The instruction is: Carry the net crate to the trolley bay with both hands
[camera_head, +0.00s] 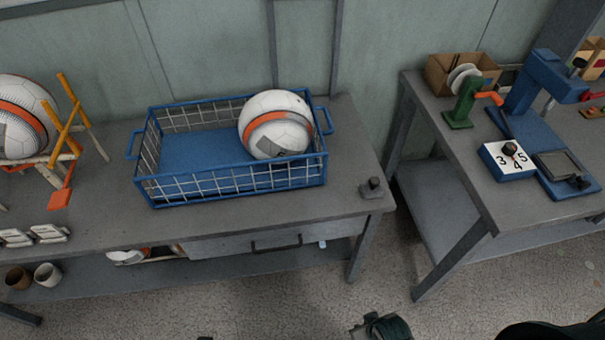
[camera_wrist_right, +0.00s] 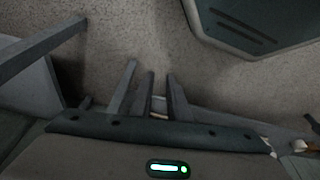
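The net crate (camera_head: 143,178) is a blue wire-sided basket with a blue floor and a handle at each end. It stands upright on the left bench in the head view. A white ball with an orange and grey band (camera_head: 277,125) sits in its right half. My right gripper (camera_wrist_right: 161,76) is empty, its fingers a small gap apart with floor showing between them. A dark part at the bottom edge of the head view looks like mine. It is well in front of the crate and apart from it. My left gripper is not in view. I cannot make out a trolley bay.
The grey left bench (camera_head: 230,222) has a small dark knob (camera_head: 374,187) at its right corner. Another ball (camera_head: 22,115) rests on a rack at the left. A right bench (camera_head: 440,125) holds a blue press (camera_head: 540,85) and a number dial box (camera_head: 508,160). Floor shows between the benches.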

